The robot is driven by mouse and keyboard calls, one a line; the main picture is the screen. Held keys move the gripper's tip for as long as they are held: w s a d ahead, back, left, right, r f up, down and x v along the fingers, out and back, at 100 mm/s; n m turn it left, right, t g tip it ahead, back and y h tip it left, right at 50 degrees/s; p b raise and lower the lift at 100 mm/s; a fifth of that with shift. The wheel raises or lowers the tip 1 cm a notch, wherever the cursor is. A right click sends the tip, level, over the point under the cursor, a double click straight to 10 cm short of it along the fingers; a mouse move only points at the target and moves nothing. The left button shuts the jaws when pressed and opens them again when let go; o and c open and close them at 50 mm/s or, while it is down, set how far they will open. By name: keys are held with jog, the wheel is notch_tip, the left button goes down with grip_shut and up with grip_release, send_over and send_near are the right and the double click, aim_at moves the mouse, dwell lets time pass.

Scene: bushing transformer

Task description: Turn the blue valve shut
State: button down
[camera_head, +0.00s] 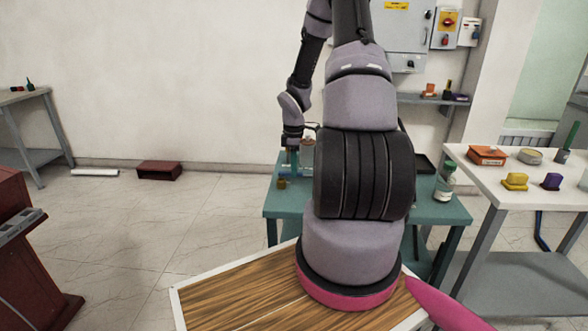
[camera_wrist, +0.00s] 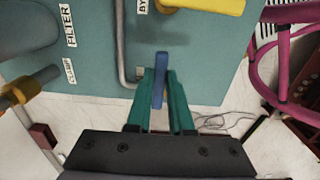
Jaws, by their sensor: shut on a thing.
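The blue valve's handle (camera_wrist: 159,66) is a narrow upright bar in the middle of the wrist view. My gripper (camera_wrist: 157,88) has green fingers, one on each side of the bar, and is shut on it. The bar's lower part lies between the fingers, and its upper end sticks out past the tips. The valve body cannot be made out. In the head view my gripper (camera_head: 291,153) is low over the teal table (camera_head: 440,208), and the blue handle cannot be clearly told there.
In the wrist view a grey bent pipe (camera_wrist: 121,50) runs just left of the fingers. A yellow handle (camera_wrist: 205,5) is above right, and a yellow fitting (camera_wrist: 20,90) is at left. A white table (camera_head: 555,190) with several small objects stands right in the head view.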

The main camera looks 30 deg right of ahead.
jog(key=c, duration=0.8)
grip_release()
notch_tip(320, 180, up, 11)
jog(key=shift+f, duration=0.1)
